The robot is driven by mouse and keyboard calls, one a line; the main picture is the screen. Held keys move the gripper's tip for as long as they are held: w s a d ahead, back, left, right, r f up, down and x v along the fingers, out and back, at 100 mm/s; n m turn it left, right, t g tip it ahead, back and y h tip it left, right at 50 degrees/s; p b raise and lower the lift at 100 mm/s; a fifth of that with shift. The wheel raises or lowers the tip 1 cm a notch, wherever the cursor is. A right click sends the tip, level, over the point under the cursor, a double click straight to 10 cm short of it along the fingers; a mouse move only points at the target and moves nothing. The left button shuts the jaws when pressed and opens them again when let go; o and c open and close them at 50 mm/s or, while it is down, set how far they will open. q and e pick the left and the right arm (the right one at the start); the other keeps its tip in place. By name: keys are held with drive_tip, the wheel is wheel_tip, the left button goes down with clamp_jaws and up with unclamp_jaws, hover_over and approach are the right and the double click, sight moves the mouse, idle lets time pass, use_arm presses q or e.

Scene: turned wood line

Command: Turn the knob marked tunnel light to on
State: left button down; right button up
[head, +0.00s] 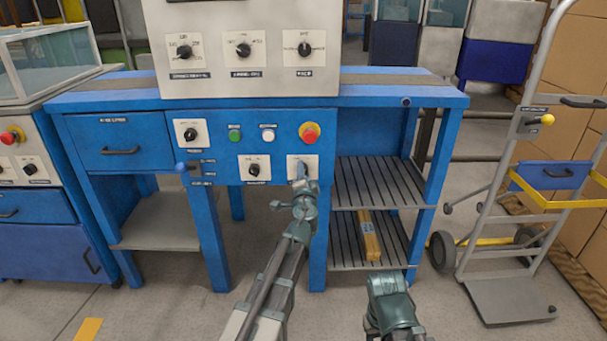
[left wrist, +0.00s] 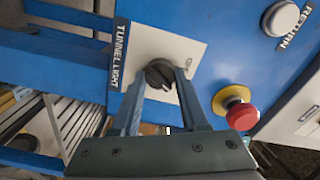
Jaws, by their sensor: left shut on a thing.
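The tunnel light knob (left wrist: 158,73) is dark and round, on a white plate (left wrist: 158,45) with a black label (left wrist: 119,55) reading TUNNEL LIGHT. My left gripper (left wrist: 159,82) is shut on it, one finger on each side, in the left wrist view. Which way the knob points I cannot tell; the plate's small lettering is partly covered. In the head view the left gripper (head: 300,176) reaches the lower right plate (head: 292,161) of the blue panel and hides the knob. Only part of my right arm shows at the bottom; its fingers are not seen.
A red emergency button (head: 310,132) on a yellow base sits just above the knob's plate. Beside it are a white button (head: 268,133), a green button (head: 235,135) and another knob (head: 254,168). Slatted shelves (head: 375,182) with a yellowish bar (head: 369,235) lie to the right.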

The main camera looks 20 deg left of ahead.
idle(0.4)
use_arm(q)
drive_tip(key=shift+c, duration=2.1)
unclamp_jaws()
drive_tip(key=shift+s, duration=0.15)
